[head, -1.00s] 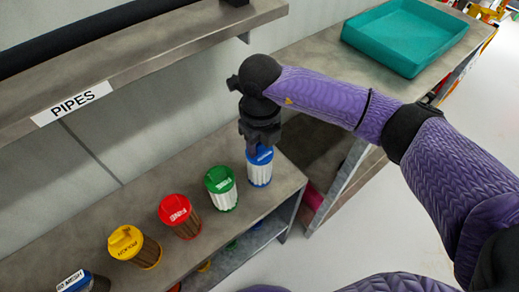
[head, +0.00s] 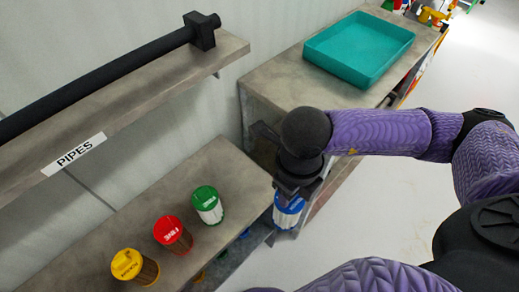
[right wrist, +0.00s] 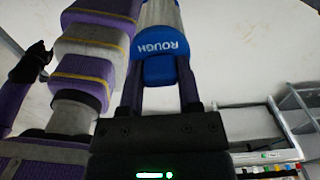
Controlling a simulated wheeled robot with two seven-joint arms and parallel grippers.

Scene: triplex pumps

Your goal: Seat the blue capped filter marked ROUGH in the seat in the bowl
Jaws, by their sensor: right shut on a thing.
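My right gripper (head: 291,190) is shut on the blue capped filter (head: 289,212), which has a white pleated body. It holds the filter in the air just off the right end of the lower shelf. In the right wrist view the blue cap (right wrist: 160,62) sits between the two fingers, and the word ROUGH on it reads upside down. I see no bowl or seat in these views. A dark shape (right wrist: 32,64) by a purple link at the left of the right wrist view may be my left gripper; its fingers are unclear.
Green (head: 207,203), red (head: 172,232) and yellow (head: 133,266) capped filters stand on the lower shelf (head: 115,222). A teal tray (head: 362,76) sits on the bench behind. The shelf labelled PIPES (head: 74,154) holds a black pipe. The floor at right is clear.

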